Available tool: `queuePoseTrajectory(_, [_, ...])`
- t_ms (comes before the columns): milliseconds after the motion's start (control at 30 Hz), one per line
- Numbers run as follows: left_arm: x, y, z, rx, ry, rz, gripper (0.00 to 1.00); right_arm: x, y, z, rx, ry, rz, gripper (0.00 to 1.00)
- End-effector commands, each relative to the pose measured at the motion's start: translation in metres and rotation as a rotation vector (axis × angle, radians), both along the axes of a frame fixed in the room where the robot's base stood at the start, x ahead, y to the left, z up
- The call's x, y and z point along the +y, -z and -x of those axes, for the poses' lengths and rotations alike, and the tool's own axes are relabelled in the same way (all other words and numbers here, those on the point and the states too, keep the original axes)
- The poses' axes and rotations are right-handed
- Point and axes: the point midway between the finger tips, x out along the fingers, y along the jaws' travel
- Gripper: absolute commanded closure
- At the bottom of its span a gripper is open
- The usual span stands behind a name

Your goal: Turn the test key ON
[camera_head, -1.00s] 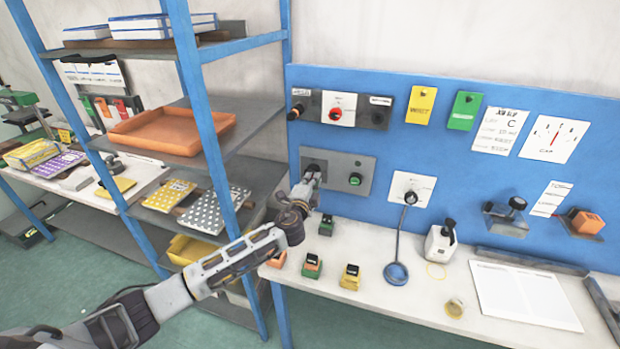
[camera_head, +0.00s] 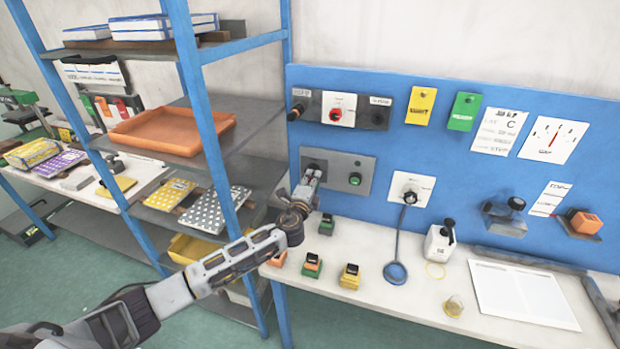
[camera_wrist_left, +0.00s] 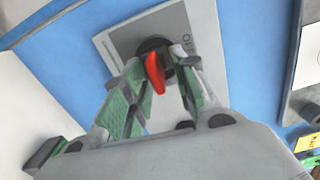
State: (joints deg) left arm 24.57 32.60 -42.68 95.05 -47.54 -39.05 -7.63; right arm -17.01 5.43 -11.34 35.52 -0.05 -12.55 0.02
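The test key is a red, upright flat handle (camera_wrist_left: 155,73) on a dark round base, fixed to a grey plate (camera_wrist_left: 119,43) with partly legible lettering. In the left wrist view, the fingers of my left gripper (camera_wrist_left: 162,68) stand on either side of the key. They are apart, with a visible gap on the right of the red handle; contact on its left side is unclear. In the head view my left gripper (camera_head: 311,178) is at the left part of the grey plate (camera_head: 337,162) and largely hides the key. My right gripper is not in view.
A green button (camera_head: 355,179) is just right of the left gripper. Above is a switch plate with a red knob (camera_head: 336,114). Small coloured blocks (camera_head: 349,277) stand on the white bench below. A blue-framed shelf (camera_head: 200,110) is close on the left.

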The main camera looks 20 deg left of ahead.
Motion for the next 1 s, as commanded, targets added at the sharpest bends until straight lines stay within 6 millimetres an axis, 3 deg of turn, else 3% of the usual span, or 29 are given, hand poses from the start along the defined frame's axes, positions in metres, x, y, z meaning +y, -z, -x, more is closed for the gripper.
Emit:
queuePoseTrajectory(200, [0.0,0.001,0.004,0.001,0.001,0.0,0.72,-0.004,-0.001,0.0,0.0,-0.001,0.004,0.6])
queuePoseTrajectory(1000, [0.001,0.001,0.049,0.001,0.001,0.001,0.72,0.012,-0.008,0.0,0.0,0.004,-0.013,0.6])
